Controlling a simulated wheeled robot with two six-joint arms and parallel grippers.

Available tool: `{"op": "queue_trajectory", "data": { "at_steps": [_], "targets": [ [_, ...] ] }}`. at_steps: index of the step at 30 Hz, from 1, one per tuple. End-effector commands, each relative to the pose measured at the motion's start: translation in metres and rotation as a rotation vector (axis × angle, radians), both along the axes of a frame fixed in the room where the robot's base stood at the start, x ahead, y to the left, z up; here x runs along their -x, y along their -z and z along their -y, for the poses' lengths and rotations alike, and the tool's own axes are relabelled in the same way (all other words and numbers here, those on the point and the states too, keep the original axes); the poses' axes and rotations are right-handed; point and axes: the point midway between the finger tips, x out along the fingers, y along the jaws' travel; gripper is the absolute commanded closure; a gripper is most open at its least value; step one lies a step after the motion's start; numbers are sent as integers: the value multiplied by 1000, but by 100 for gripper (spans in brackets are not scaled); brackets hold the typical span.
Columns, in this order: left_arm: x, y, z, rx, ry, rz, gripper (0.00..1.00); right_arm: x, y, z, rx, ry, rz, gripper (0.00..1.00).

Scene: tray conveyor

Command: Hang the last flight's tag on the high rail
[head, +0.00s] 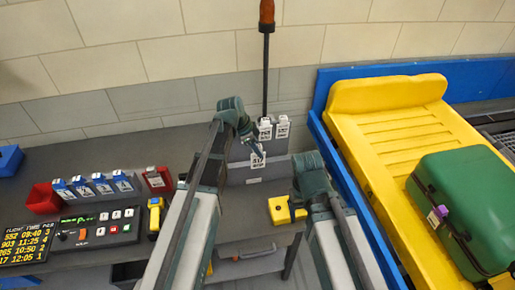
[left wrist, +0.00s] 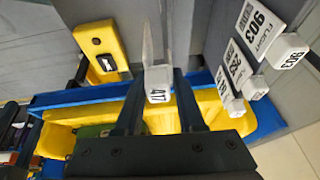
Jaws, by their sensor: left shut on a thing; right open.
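My left gripper (head: 252,147) is shut on a white tag (head: 257,159). In the left wrist view the held tag (left wrist: 158,96) sits between the two dark fingers, its end reading 417, its plate almost edge-on. It is in front of the grey stepped stand (head: 240,172), apart from the hanging tags as far as I can tell. White tags (head: 266,127) hang at the stand's upper part; in the left wrist view one reads flight 903 (left wrist: 262,30), another 265. The rail itself is hard to make out. My right gripper (head: 297,203) is open, fingertips poorly visible, near a yellow block (head: 279,210).
A flight board (head: 25,240) lists several flights, the bottom row at 12:05. A yellow tray (head: 375,135) with a green suitcase (head: 465,205) stands at right. A dark rod (head: 266,75) rises behind the stand.

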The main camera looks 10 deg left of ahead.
Motion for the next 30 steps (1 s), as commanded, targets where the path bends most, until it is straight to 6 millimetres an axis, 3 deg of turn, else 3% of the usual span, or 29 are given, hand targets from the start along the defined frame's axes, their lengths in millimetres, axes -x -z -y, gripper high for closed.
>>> {"op": "queue_trajectory", "data": {
  "at_steps": [13, 30],
  "targets": [
    [0, -29, 0, 0, 0, 0, 100, 0, -29, 0, -1, 6, 0, 27],
    [-2, -38, -2, 1, 14, -6, 100, 0, -38, 0, -1, 7, 0, 27]
  ]
}}
